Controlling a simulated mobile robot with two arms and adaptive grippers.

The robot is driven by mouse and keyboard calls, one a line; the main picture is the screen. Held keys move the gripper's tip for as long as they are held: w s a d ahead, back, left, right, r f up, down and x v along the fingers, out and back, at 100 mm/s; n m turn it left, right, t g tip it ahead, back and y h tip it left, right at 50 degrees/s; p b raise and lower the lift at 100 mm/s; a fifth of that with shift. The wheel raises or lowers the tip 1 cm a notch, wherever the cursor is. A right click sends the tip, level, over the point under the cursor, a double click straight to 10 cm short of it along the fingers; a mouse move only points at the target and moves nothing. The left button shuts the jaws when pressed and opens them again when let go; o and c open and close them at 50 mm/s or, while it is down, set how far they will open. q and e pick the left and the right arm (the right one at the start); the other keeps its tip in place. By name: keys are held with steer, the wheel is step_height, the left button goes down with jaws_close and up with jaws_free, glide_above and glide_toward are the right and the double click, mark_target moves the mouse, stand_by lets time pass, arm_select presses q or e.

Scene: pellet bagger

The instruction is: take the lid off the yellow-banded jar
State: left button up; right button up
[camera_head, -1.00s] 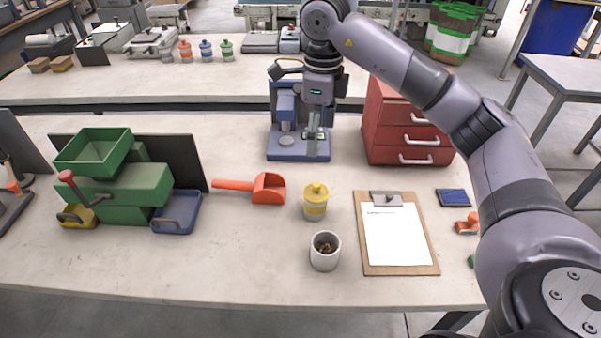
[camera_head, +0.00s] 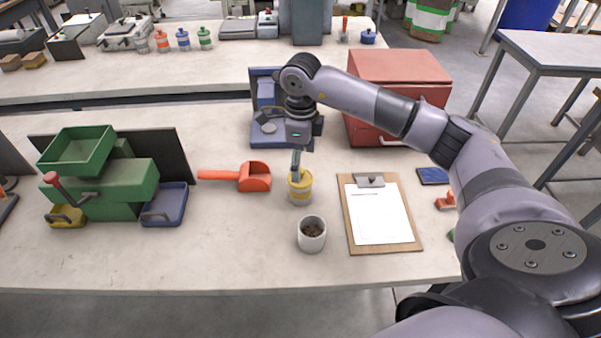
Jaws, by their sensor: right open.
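The yellow-banded jar (camera_head: 300,194) stands upright on the near workbench, between the orange scoop and the clipboard. Its yellow lid (camera_head: 301,178) is on top, and its knob is hidden behind my fingers. My right gripper (camera_head: 296,172) points down at the lid from above, with its fingers at the knob. It is open; whether the fingers touch the lid cannot be told. My left gripper is not in view.
A white cup with dark pellets (camera_head: 312,234) stands just in front of the jar. The orange scoop (camera_head: 252,177) lies to its left, the clipboard (camera_head: 379,214) to its right. A blue-based device (camera_head: 268,130) and red drawers (camera_head: 398,85) stand behind. The bench front is clear.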

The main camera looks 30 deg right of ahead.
steer(key=f, duration=0.2)
steer(key=f+p, duration=0.1)
steer(key=shift+w+d+f+p, duration=0.1)
steer(key=shift+w+f+p, duration=0.1)
steer(key=shift+f+p, duration=0.15)
steer(key=shift+f, duration=0.45)
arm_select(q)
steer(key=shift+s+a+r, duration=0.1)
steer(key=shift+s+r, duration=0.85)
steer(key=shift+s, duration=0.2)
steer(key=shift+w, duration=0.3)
arm_select(e)
steer(key=c, duration=0.9)
steer(key=shift+r, duration=0.1)
